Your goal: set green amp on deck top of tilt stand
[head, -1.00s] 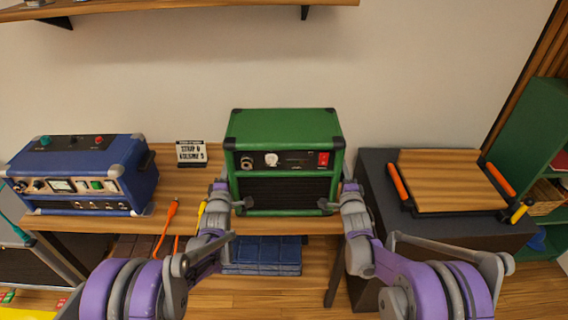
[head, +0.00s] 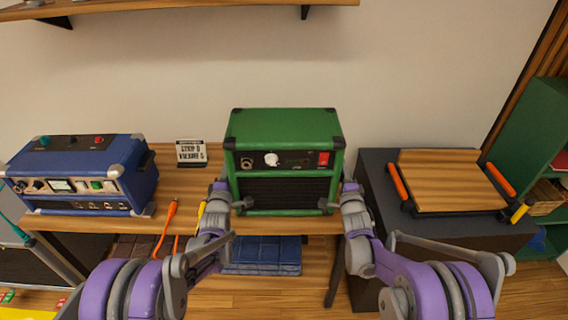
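The green amp (head: 284,128) stands upright at the right end of the wooden table, its front panel of knobs and red switch facing me. My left gripper (head: 240,203) is at the amp's lower left front edge. My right gripper (head: 328,205) is at its lower right front edge. Both seem to touch the amp's sides, but the fingers are partly hidden and I cannot tell whether they hold it. The tilt stand (head: 452,181) has a bare wooden deck top with orange side grips and a yellow-handled lever. It sits on a dark cabinet to the right.
A blue amp (head: 88,170) stands at the table's (head: 178,190) left end. The dark cabinet (head: 385,210) is close to the table's right. A wall shelf (head: 180,8) hangs above.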

